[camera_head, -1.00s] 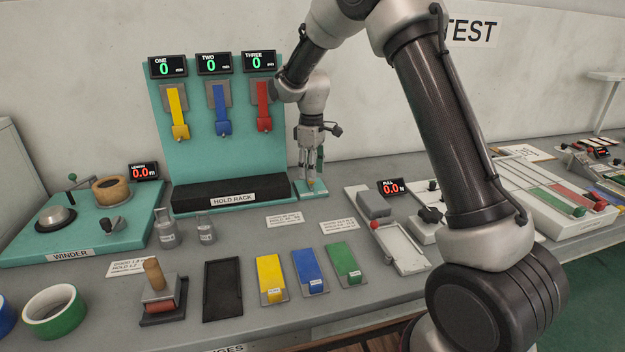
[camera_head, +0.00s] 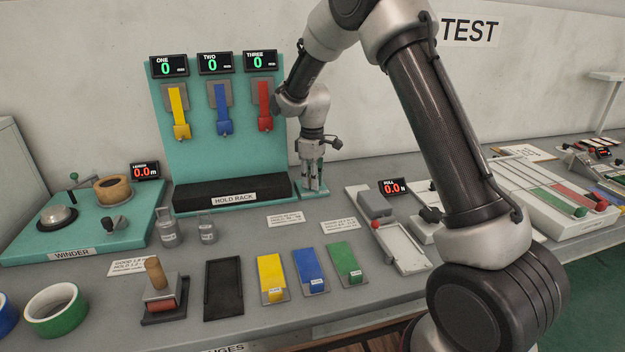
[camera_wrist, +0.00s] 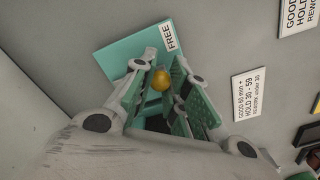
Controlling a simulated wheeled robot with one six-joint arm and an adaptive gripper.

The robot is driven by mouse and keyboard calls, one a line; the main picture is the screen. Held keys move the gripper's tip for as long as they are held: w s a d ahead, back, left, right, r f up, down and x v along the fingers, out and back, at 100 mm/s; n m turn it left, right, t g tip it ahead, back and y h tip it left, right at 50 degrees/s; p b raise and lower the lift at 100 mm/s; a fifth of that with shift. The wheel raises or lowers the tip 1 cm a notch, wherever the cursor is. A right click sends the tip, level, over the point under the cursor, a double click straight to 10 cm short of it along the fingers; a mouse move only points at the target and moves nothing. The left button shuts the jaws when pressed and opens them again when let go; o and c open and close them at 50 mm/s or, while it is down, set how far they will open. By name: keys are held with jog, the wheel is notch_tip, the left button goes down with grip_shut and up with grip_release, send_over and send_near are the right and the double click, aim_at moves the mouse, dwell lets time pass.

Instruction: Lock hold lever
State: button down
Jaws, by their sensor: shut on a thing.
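The lever's shaft is hidden by my fingers. In the head view the teal base (camera_head: 299,189) lies at the right end of the hold rack, and my gripper (camera_head: 313,186) points straight down over it. The knob is hidden or too small to make out in the head view.
The teal hold rack (camera_head: 166,135) stands left of my gripper, with yellow, blue and red hanging strips and three displays reading 0. The pull tester (camera_head: 405,245) is at the right. Label cards (camera_head: 285,219) lie on the bench in front. A wall is close behind.

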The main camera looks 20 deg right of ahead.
jog(key=m, duration=0.1)
jog(key=a+m, duration=0.2)
jog(key=m, duration=0.1)
jog(key=shift+w, duration=0.25)
jog(key=c, duration=1.3)
grip_release()
jog(key=shift+c, duration=0.2)
jog(key=shift+r, duration=0.1)
notch_tip(320, 180, up, 12)
